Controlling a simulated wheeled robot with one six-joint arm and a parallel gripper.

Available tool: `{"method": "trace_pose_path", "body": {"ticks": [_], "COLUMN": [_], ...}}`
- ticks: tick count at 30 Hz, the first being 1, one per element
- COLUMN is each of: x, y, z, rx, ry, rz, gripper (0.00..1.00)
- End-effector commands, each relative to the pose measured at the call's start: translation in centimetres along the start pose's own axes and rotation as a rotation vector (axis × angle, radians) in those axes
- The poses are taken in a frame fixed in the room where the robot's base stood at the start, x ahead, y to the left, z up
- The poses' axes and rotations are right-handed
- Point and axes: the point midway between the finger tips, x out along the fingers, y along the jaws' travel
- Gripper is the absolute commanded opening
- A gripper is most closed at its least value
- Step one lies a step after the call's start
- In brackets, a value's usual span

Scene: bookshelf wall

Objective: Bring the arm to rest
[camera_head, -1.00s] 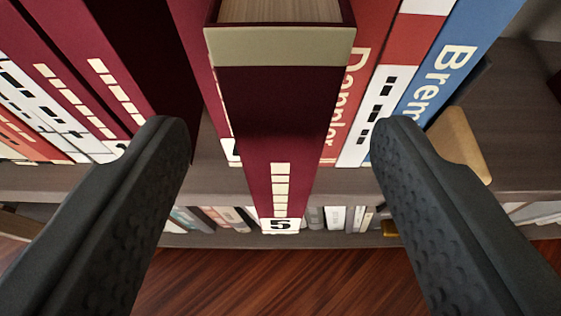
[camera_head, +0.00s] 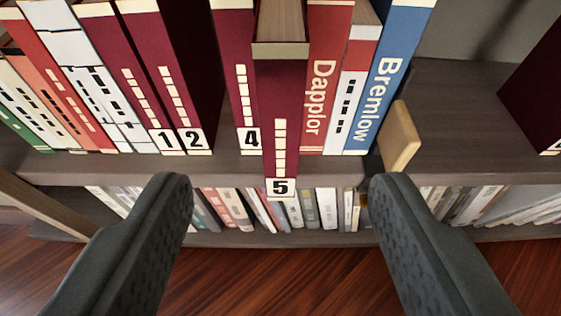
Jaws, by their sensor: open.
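My gripper (camera_head: 280,190) is open and empty, its two dark fingers reaching up from the bottom left and bottom right. Between and beyond the fingertips, a dark red book numbered 5 (camera_head: 281,120) stands upright on the shelf. It juts out past the shelf's front edge, further than the books beside it. The fingers are apart from it and touch nothing that I can see.
The shelf (camera_head: 450,110) holds books 1, 2 and 4, the red Dapplor (camera_head: 325,90) and the blue Bremlow (camera_head: 392,75). A wooden bookend (camera_head: 400,138) stands right of Bremlow. A lower shelf holds smaller books (camera_head: 327,208). Wooden floor (camera_head: 285,280) lies below.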

Motion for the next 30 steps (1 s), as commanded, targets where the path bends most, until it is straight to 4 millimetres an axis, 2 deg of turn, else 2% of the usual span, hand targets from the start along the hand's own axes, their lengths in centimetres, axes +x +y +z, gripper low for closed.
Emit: {"method": "trace_pose_path", "body": {"ticks": [5, 14, 21, 30], "x": [-0.4, -3.5, -7.4, -13.7], "y": [0.9, 5.6, 10.1, 16.2], "z": [-1.9, -10.8, -17.2, -23.4], "rx": [0.021, 0.098, 0.134, 0.143], "ry": [0.013, 0.075, 0.130, 0.195], "rz": [-0.015, -0.100, -0.157, -0.198], "gripper": [0.58, 0.58, 0.58, 0.58]}}
